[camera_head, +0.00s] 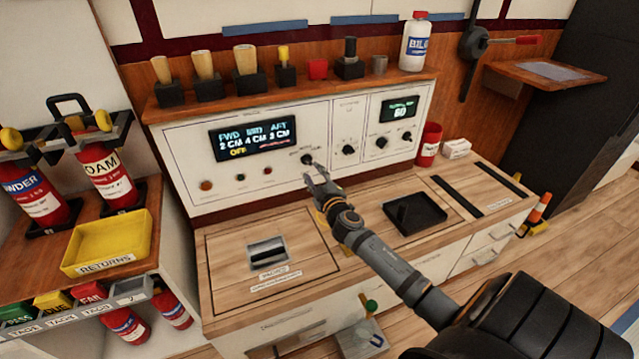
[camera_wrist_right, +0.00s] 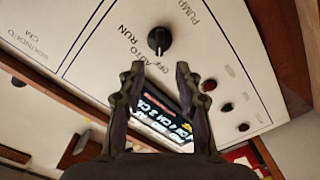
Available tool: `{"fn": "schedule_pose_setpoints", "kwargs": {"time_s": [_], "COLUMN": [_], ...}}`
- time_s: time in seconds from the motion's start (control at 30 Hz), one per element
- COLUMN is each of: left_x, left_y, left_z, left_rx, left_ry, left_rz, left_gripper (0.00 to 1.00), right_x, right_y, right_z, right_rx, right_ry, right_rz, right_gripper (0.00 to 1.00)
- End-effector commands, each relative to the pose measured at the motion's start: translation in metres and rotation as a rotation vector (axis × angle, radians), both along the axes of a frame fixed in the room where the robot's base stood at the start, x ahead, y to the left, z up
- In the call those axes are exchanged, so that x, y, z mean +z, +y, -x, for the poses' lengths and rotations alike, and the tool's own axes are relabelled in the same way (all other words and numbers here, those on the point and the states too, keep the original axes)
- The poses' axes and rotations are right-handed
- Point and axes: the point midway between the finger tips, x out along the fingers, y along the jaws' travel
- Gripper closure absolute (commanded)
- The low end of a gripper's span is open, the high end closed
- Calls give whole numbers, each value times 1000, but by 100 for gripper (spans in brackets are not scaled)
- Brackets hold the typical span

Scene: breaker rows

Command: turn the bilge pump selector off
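The bilge pump selector is a small black rotary knob (camera_head: 307,160) on the white panel, just right of the lit display. In the right wrist view the knob (camera_wrist_right: 159,40) sits beside the labels PUMP, OFF, AUTO and RUN, seen turned around. A pale mark on it points roughly toward the gripper, on the OFF side of the labels; its exact setting is hard to tell. My right gripper (camera_head: 315,178) is in front of the panel just below the knob. In the wrist view its fingers (camera_wrist_right: 158,72) are apart and empty, short of the knob. My left gripper is not in view.
The display (camera_head: 253,139) shows FWD, MID, AFT readings and a yellow OFF. More black knobs (camera_head: 348,149) and a second display (camera_head: 399,109) are to the right. A black tray (camera_head: 415,214) lies on the counter.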

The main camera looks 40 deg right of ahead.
Motion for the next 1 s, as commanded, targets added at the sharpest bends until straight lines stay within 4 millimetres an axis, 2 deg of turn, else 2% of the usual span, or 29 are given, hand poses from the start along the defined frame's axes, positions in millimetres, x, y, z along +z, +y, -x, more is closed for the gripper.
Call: {"fn": "schedule_pose_setpoints", "kwargs": {"time_s": [0.1,0.3,0.9,1.0], "left_x": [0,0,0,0], "left_y": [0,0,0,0], "left_z": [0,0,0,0], "left_rx": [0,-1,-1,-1], "left_ry": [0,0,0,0], "left_rz": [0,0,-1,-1], "left_gripper": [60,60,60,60], "right_x": [-2,0,0,-6], "right_y": [7,13,14,14], "right_z": [28,55,60,70], "right_rx": [2,1,-2,-54], "right_ry": [4,1,0,19], "right_rz": [3,1,-2,-52], "right_gripper": [66,66,66,66]}}
